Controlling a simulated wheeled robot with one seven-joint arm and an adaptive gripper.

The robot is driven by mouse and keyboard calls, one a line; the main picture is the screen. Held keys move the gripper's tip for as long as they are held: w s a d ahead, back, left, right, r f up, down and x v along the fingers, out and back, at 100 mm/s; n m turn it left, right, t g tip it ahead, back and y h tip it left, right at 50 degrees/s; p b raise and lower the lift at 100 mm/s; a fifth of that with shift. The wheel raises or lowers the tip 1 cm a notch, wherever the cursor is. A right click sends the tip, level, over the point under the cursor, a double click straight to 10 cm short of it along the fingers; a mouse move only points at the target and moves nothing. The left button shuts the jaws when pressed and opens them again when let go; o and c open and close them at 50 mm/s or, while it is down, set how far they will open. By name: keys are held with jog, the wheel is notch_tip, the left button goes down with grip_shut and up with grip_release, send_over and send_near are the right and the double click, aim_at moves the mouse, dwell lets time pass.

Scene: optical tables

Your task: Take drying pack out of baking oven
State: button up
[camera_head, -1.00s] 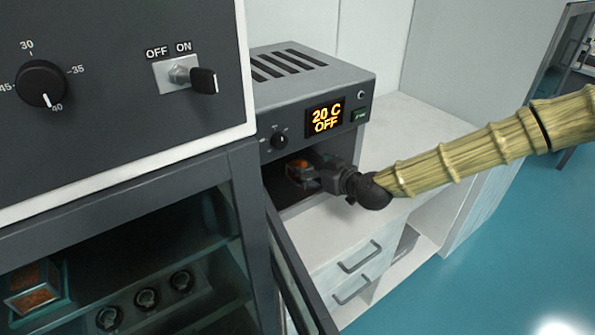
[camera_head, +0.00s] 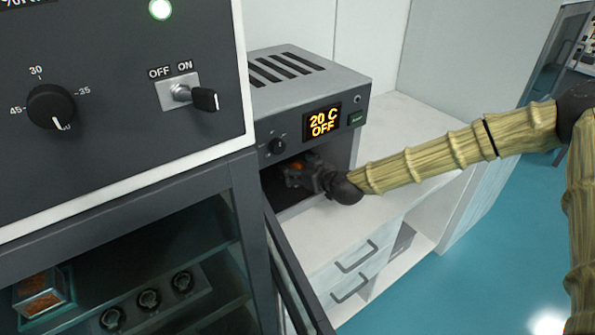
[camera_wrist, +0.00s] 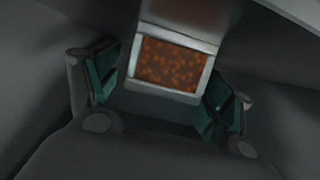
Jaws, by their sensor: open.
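The baking oven (camera_head: 308,82) is a grey box on the white counter, its display reading "20 C OFF" and its front opening uncovered. The drying pack (camera_wrist: 170,62), a pale-framed block with an orange speckled face, lies inside the oven; a bit of its orange shows in the head view (camera_head: 297,167). My gripper (camera_head: 295,176) reaches into the opening. In the wrist view my gripper (camera_wrist: 162,90) is open, its green-padded fingers on either side of the near part of the pack. I cannot tell whether they touch it.
A dark cabinet (camera_head: 120,190) with a knob and OFF/ON switch stands close on the left, its glass door (camera_head: 290,270) open beside the oven. Another orange pack (camera_head: 42,292) sits inside. White counter (camera_head: 405,135) is clear right of the oven.

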jog(key=shift+a+f, duration=0.1)
jog(key=shift+w, duration=0.1)
jog(key=c, duration=1.2)
